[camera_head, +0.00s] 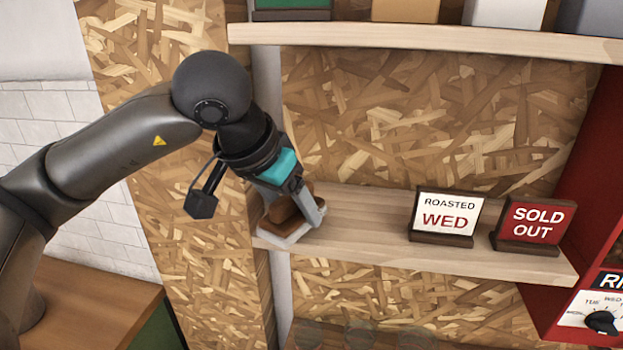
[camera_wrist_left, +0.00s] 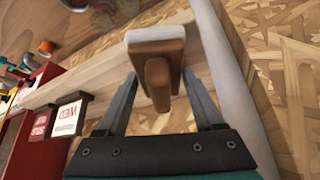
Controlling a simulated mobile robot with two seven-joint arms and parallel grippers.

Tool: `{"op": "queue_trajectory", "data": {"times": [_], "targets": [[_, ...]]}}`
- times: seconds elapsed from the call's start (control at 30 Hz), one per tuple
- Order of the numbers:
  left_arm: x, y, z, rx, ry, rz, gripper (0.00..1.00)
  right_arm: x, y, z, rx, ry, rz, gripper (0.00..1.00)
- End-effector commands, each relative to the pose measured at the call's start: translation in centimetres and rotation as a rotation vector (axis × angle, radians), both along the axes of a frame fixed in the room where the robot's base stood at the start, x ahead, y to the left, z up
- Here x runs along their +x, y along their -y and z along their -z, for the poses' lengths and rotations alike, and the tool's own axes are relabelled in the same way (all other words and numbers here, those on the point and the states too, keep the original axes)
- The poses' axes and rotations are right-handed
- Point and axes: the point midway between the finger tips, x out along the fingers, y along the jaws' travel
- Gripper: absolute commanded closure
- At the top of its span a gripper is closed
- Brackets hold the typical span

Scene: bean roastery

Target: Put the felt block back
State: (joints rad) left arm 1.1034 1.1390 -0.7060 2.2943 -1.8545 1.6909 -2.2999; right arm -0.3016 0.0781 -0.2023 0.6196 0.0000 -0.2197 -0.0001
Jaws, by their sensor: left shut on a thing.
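The felt block (camera_head: 283,210) has a brown wooden back with a raised grip and a pale felt underside. It is at the left end of the lower shelf (camera_head: 375,222). My left gripper (camera_head: 303,212) reaches down over it and is shut on it. In the left wrist view the block (camera_wrist_left: 155,46) sits between the two grey fingers of my left gripper (camera_wrist_left: 160,82). Part of the block is hidden by a finger in the head view. I cannot tell whether its felt touches the shelf. My right gripper is not in view.
A white "ROASTED WED" sign (camera_head: 446,214) and a red "SOLD OUT" sign (camera_head: 535,221) stand on the shelf to the right. An upper shelf (camera_head: 420,41) holding boxes runs above. A red cabinet with a dial (camera_head: 602,321) is at far right. Mid-shelf is clear.

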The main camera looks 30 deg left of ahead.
Motion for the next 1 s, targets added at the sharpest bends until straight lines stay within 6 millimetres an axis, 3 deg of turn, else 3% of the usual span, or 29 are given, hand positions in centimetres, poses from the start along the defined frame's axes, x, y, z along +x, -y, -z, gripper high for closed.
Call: {"op": "queue_trajectory", "data": {"times": [0.17,0.47,0.97,1.0], "targets": [[1.1,0.2,-0.1,-0.003,0.000,-0.001,0.91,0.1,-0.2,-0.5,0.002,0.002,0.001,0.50],[5.2,0.7,-0.1,-0.001,-0.002,0.000,0.91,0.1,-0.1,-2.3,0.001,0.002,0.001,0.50],[5.0,0.7,0.9,-0.001,0.001,-0.001,0.91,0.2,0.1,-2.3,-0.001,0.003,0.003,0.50],[5.0,0.7,1.0,0.000,0.000,-0.001,0.30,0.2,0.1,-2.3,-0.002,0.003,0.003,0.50]]}}
